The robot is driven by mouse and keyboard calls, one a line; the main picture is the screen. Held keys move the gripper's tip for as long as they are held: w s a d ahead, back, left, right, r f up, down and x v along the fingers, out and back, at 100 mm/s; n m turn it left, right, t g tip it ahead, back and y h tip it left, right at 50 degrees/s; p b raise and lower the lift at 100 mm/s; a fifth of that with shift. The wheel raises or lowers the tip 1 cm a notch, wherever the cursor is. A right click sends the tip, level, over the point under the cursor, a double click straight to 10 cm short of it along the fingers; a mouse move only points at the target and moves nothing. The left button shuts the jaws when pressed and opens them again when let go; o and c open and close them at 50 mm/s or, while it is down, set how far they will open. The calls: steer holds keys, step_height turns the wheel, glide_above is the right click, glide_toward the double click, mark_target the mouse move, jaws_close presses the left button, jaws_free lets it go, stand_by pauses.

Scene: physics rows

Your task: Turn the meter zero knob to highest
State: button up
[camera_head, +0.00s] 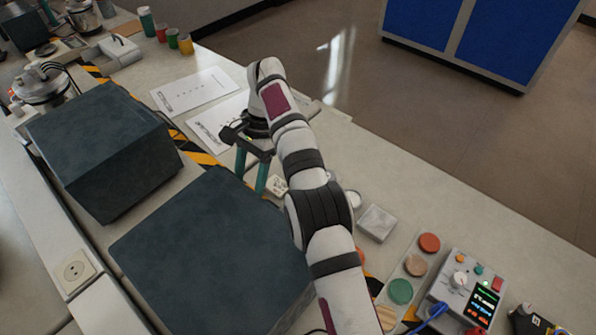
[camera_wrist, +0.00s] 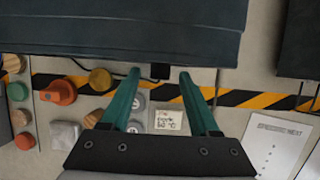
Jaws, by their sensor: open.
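My gripper (camera_head: 251,184) is open and empty, with two teal fingers apart over the bench beside the dark boxes. In the wrist view my gripper (camera_wrist: 158,74) points toward a dark box front, with nothing between the fingertips. No knob is clearly labelled as meter zero. A small grey instrument (camera_head: 453,290) with a lit display stands at the lower right of the head view, and a pale knob (camera_head: 459,280) is on its top. An orange knob (camera_wrist: 58,92) with a raised grip lies left of the fingers in the wrist view. Neither is touched.
Two large dark boxes (camera_head: 215,255) (camera_wrist: 120,32) stand close to my gripper. A small white panel with print (camera_wrist: 168,120) lies below the fingertips. Coloured discs, including a green one (camera_head: 400,291), line the bench by the instrument. Printed sheets (camera_head: 193,90) lie flat farther back.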

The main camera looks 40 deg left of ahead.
steer(key=shift+d, duration=0.1)
steer(key=w+d+r+n+y, duration=0.1)
steer(key=w+d+r+y, duration=0.55)
steer(key=d+r, duration=0.45)
steer(key=w+d+r, duration=0.1)
steer(key=d+r, duration=0.1)
steer(key=d, duration=1.2)
steer(key=shift+w+d+m+g, duration=0.15)
steer(key=shift+w+m+g, duration=0.25)
steer(key=shift+r, duration=0.1)
steer(key=s+d+f+m+t+h, duration=0.2)
steer(key=s+d+m, duration=0.1)
steer(key=s+d, duration=0.6)
steer(key=s+d+f+m+t+h, duration=0.2)
steer(key=s+d+f+t, duration=0.1)
steer(key=s+d, duration=0.5)
steer(key=shift+s+d+m, duration=0.35)
steer(key=shift+s+m, duration=0.05)
steer(key=shift+s, duration=0.5)
